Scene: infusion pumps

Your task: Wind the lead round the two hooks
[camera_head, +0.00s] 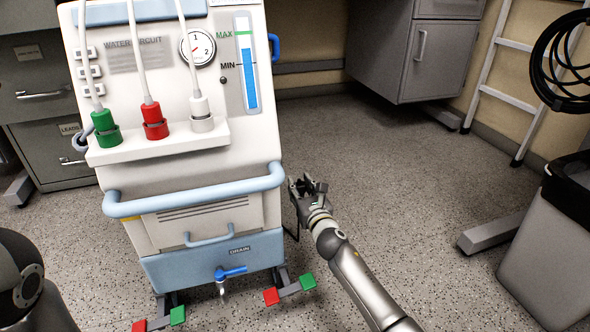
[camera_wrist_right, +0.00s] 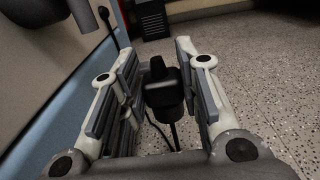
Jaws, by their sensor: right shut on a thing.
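My right gripper (camera_head: 306,188) is low beside the right side of the white machine (camera_head: 185,185). In the right wrist view, it is shut on a black plug (camera_wrist_right: 163,92), which sits between the fingers. The dark lead (camera_wrist_right: 174,136) runs from the plug and is partly hidden by the gripper. In the head view, a thin dark line of lead (camera_head: 296,222) shows beside the machine, left of the gripper. A blue hook-like piece (camera_head: 275,47) sticks out from the machine's upper right side. I cannot make out a second hook. My left gripper is out of view.
A blue rail (camera_head: 200,191) crosses the machine's front. Pedals (camera_head: 290,289) stick out at its foot. A grey bin (camera_head: 550,235) stands at right; black cable coils (camera_head: 563,60) hang above it. The floor (camera_head: 400,180) between machine and bin is clear.

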